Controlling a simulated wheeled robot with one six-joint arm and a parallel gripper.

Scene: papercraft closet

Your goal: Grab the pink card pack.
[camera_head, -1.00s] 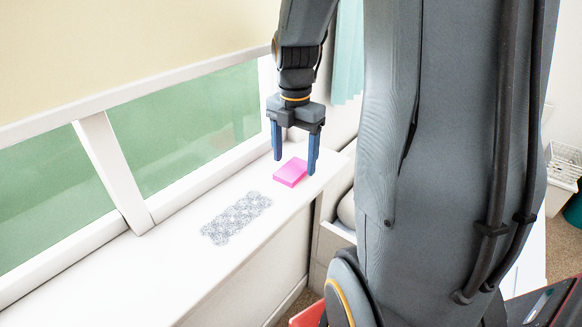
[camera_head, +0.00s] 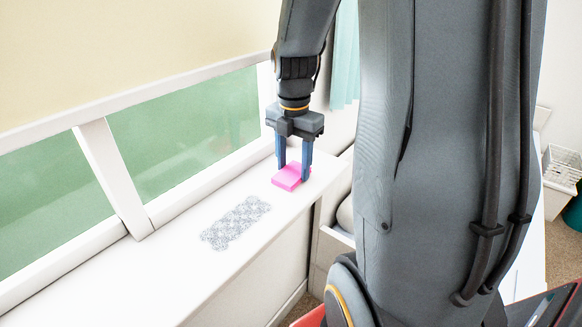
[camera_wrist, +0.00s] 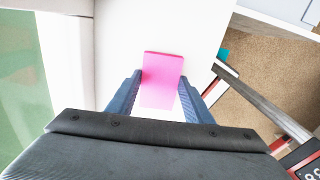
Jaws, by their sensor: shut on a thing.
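The pink card pack (camera_head: 288,179) lies on the white window ledge (camera_head: 190,272). My gripper (camera_head: 293,172) points down over it, with one blue finger on each side, and is shut on it. In the wrist view the pink pack (camera_wrist: 162,80) sits between the two fingertips of my gripper (camera_wrist: 160,92). Its far end sticks out past the fingers. I cannot see a gap between the pack and the ledge.
A grey patterned strip (camera_head: 236,222) lies flat on the ledge in front of the pack. The window frame (camera_head: 112,172) runs along the left side. The ledge's right edge drops to the floor. A white basket (camera_head: 562,168) stands at the far right.

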